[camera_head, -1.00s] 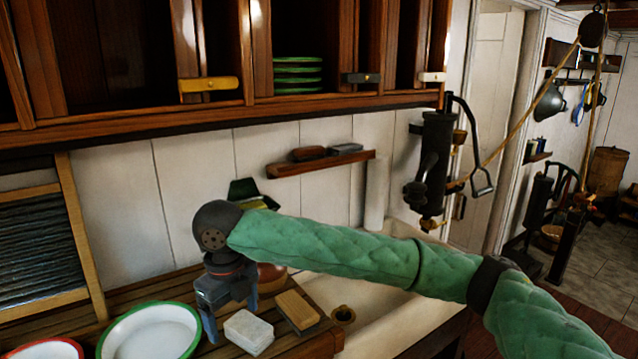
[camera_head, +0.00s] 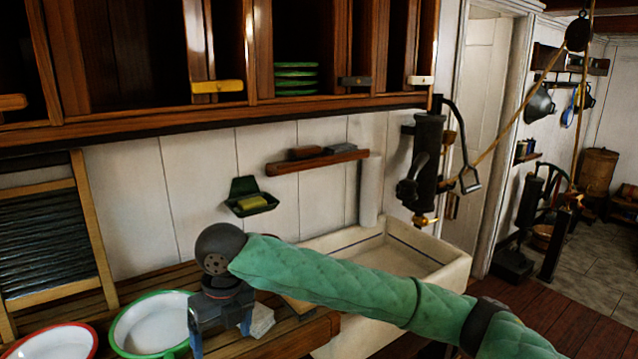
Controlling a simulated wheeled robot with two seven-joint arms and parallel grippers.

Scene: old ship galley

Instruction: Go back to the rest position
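My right arm, in a green quilted sleeve, reaches in from the lower right. Its gripper (camera_head: 221,333) points down over the wooden counter (camera_head: 262,350), beside the green-rimmed white basin (camera_head: 150,328). The fingers stand apart and I see nothing held between them. A pale block (camera_head: 262,320) on the counter is partly hidden behind the gripper. A brush block (camera_head: 298,306) is mostly hidden by the sleeve. My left gripper is not in view.
A red-rimmed basin (camera_head: 55,343) stands at the lower left. A pale sink (camera_head: 440,275) lies behind my arm. A green soap dish (camera_head: 249,196), a wall shelf (camera_head: 318,161) and a dark pump (camera_head: 428,160) are on the wall. Cabinets hang above with green plates (camera_head: 296,79).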

